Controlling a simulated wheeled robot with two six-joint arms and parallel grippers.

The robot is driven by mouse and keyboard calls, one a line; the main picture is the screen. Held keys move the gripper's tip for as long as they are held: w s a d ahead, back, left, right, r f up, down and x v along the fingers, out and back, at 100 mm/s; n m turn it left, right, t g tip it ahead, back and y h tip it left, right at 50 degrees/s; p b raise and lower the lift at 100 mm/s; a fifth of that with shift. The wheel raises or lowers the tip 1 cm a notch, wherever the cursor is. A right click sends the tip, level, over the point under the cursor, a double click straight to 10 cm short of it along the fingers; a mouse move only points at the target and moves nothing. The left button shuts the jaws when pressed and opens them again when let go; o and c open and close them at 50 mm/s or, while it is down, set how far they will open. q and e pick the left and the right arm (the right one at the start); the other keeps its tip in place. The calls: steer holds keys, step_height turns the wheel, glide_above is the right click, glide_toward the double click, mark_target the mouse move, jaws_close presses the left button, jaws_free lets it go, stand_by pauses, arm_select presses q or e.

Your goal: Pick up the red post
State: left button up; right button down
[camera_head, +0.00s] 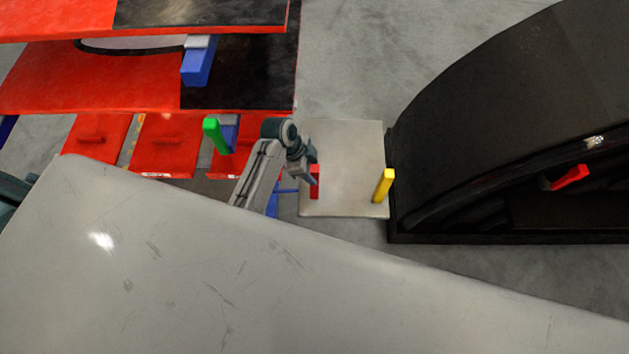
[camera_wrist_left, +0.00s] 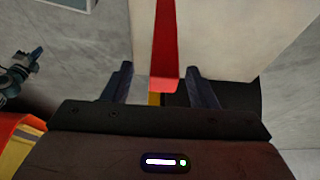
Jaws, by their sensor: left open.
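The red post (camera_head: 315,182) stands upright on the left side of a light grey board (camera_head: 345,150) in the head view. My left gripper (camera_head: 308,172) is right at it and partly covers it. In the left wrist view the red post (camera_wrist_left: 165,45) shows between the two dark fingers of my left gripper (camera_wrist_left: 160,75). The fingers are open, with gaps on both sides of the post. I cannot tell how deep the post sits between them. My right gripper is not clearly seen in either view.
A yellow post (camera_head: 383,186) stands on the board's right side. A green post (camera_head: 215,135) is left of my arm, near red shelves (camera_head: 90,80). A large black nosecone (camera_head: 480,120) with a red handle (camera_head: 570,177) stands right. A pale surface (camera_head: 180,270) fills the foreground.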

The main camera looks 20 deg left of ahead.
arm_select(q)
steer(key=shift+w+d+f+p, duration=0.1)
steer(key=shift+f+p, duration=0.15)
steer(key=shift+p, duration=0.05)
steer(key=p+x, duration=0.1)
steer(key=x, duration=0.2)
steer(key=shift+w+f, duration=0.1)
steer(key=shift+w, duration=0.05)
steer(key=shift+d+f, duration=0.1)
steer(key=shift+f, duration=0.35)
steer(key=c, duration=0.9)
jaws_close()
arm_select(e)
steer(key=shift+a+r, duration=0.25)
steer(key=shift+r, duration=0.85)
